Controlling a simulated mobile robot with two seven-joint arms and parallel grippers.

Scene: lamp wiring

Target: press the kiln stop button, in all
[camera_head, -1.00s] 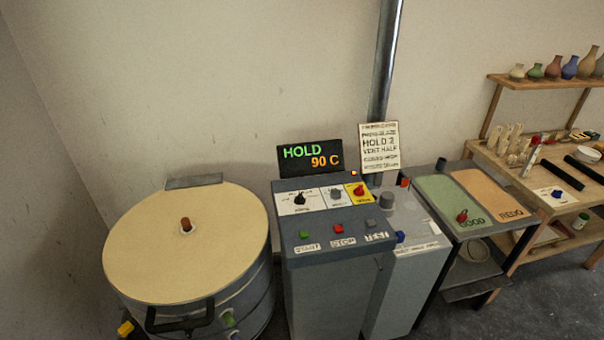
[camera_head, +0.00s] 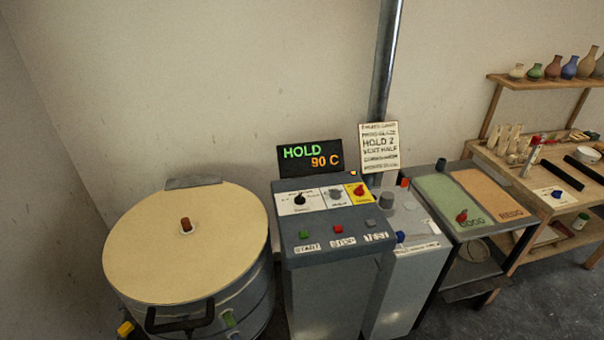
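The kiln stop button is a small red button (camera_head: 338,228) in the middle of the front row on the grey control console (camera_head: 320,265), above a STOP label. A green button (camera_head: 304,234) sits left of it over a START label, and a grey button (camera_head: 370,223) right of it over a TEST label. The display (camera_head: 310,157) reads HOLD and 90 C. The round kiln (camera_head: 185,245) with a cream lid stands left of the console, its lid down. Neither of my grippers is in view.
A grey box (camera_head: 410,225) with knobs stands right of the console, a pipe (camera_head: 384,70) rising behind. A printed sign (camera_head: 379,147) stands behind the console. Farther right are a stand with green and orange panels (camera_head: 447,199) and a wooden bench (camera_head: 540,180). Space above the console is clear.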

